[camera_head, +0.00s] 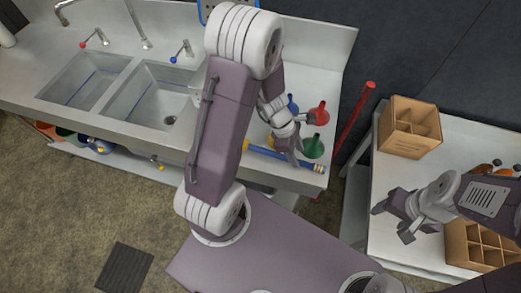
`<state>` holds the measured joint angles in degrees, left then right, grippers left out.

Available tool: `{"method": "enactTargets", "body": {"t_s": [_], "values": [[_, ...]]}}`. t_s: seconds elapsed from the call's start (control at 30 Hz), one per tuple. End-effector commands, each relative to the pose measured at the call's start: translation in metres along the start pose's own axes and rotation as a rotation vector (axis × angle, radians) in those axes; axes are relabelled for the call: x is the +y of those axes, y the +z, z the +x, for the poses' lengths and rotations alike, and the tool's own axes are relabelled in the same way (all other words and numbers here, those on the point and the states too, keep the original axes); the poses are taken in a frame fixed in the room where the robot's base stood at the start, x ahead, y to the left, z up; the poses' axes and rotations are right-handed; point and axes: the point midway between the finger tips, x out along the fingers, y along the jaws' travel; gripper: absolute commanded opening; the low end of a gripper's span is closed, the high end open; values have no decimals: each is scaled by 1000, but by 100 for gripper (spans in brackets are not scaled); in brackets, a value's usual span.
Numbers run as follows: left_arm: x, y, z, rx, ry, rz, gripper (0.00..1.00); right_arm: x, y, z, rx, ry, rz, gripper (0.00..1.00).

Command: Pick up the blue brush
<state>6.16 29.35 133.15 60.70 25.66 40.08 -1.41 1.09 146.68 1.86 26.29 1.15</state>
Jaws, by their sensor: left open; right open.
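The blue brush (262,152) lies on the counter near its front right edge, with a blue handle and a yellow band and pale tip at the right end. My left gripper (295,157) is open, pointing down over the middle of the brush, with its fingers hiding part of it. I cannot tell whether the fingers touch it. My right gripper (388,222) is open and empty above the right table, away from the brush.
Red (319,113), green (313,147) and blue (292,104) funnels stand close behind the brush. A red pole (354,122) rises right of the counter. The steel sink (150,97) is at left. Divided cardboard boxes (408,140) sit on the right table (383,177).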

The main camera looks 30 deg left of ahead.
Motion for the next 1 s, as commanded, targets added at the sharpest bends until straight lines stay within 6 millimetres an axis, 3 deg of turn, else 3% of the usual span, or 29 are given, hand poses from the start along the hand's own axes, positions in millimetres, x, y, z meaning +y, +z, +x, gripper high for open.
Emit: {"method": "enactTargets", "body": {"t_s": [0.2,0.5,0.67,1.0], "values": [[1,1,43,1,-3,3,46,0,2,18,0,0,0,60],[2,2,47,1,0,3,46,0,2,18,0,0,0,60],[2,2,47,1,-1,3,2,0,2,18,0,0,0,60],[2,3,46,1,0,3,0,0,2,17,0,0,0,60]]}}
